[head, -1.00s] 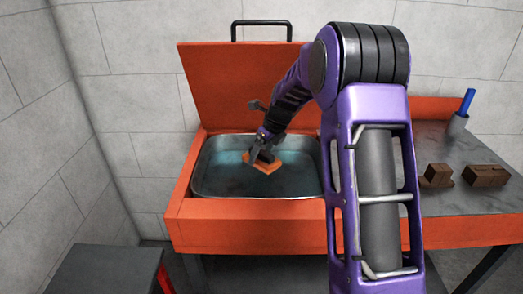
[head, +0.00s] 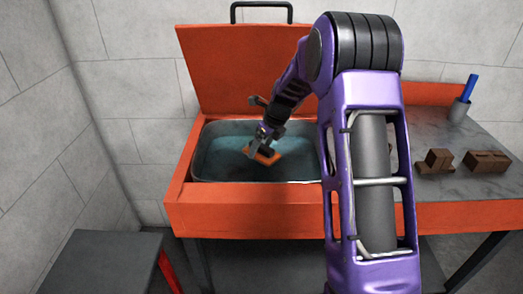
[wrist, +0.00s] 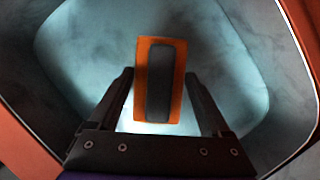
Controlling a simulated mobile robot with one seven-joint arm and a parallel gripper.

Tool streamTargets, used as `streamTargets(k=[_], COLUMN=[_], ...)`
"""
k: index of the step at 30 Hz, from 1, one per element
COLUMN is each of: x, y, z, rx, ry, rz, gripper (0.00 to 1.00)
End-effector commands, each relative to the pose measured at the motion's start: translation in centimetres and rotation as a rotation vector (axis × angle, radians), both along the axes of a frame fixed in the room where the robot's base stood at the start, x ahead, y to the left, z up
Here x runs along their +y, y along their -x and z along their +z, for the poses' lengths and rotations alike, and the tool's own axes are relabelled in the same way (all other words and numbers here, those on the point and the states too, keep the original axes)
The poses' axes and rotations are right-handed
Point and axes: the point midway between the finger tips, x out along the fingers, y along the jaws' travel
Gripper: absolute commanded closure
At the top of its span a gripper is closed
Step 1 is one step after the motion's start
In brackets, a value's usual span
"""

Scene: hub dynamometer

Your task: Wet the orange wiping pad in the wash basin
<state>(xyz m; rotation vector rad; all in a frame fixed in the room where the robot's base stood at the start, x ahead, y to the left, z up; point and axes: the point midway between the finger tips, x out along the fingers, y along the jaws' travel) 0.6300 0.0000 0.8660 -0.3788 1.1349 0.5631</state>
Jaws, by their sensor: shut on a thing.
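The orange wiping pad (head: 267,158) has a dark grey grip block on its back, which shows in the wrist view (wrist: 159,85). My gripper (head: 260,144) is shut on the pad, with a finger at each side of it in the wrist view (wrist: 159,76). The pad looks tilted in the head view. It is inside the outline of the wash basin (head: 199,165), a metal tub with bluish water (head: 225,165). I cannot tell whether the pad touches the water.
The basin sits in an orange cabinet (head: 250,209) with its orange lid (head: 235,68) raised behind. A grey worktop (head: 450,150) to the right holds brown blocks (head: 487,162) and a cup (head: 458,111) with a blue item. A dark bench (head: 100,265) stands at front left.

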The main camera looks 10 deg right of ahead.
Motion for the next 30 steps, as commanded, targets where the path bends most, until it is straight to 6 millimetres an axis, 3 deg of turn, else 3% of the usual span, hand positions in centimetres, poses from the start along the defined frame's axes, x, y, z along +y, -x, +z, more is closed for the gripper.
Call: streamTargets(k=[30], x=[0.0], y=[0.0], z=[7.7], rx=[-0.001], ry=[0.001], rz=[0.001], gripper=[0.63])
